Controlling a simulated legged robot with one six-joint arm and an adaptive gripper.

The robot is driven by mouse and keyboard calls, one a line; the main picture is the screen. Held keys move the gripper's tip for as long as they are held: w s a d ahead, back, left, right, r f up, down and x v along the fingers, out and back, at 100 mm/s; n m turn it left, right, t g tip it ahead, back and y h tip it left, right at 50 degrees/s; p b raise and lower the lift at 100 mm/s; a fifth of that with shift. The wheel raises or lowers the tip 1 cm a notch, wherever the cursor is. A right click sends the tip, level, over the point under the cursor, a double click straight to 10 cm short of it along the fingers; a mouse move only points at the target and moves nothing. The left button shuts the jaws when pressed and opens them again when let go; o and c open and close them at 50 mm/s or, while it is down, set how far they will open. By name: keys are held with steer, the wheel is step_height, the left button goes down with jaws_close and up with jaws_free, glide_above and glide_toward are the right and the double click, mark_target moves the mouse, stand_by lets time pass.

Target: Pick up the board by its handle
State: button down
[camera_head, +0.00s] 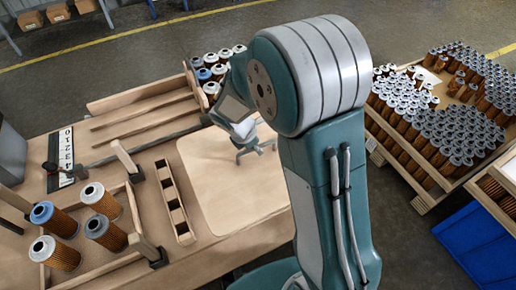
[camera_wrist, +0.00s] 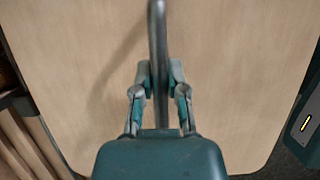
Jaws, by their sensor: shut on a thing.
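The board (camera_head: 235,195) is a pale wooden panel with rounded corners at the right part of the workbench. It fills most of the wrist view (camera_wrist: 60,60). Its handle (camera_wrist: 157,28) is a grey metal bar running up the middle of the wrist view. My gripper (camera_wrist: 159,75) has one finger on each side of the handle and is shut on it. In the camera_head view my gripper (camera_head: 256,146) is small, above the board. My arm hides the board's right part. I cannot tell whether the board touches the bench.
The wooden workbench (camera_head: 130,180) holds a narrow slotted block (camera_head: 174,205) left of the board. A wooden frame with several filter cartridges (camera_head: 102,200) stands at lower left. More cartridges (camera_head: 213,72) stand behind the board. A crowded crate of cartridges (camera_head: 425,190) and a blue bin (camera_head: 478,245) are at right.

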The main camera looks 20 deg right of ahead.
steer(key=s+a+r, duration=0.1)
steer(key=s, duration=0.2)
steer(key=s+a+r, duration=0.1)
steer(key=s+r, duration=0.1)
steer(key=s, duration=0.1)
steer(key=s+a+r, duration=0.2)
steer(key=shift+s+a+r, duration=0.1)
steer(key=shift+s+r, duration=0.1)
steer(key=shift+s, duration=0.2)
steer(key=shift+s+a+r, duration=0.1)
steer(key=shift+s+r, duration=0.05)
steer(key=shift+s, duration=0.2)
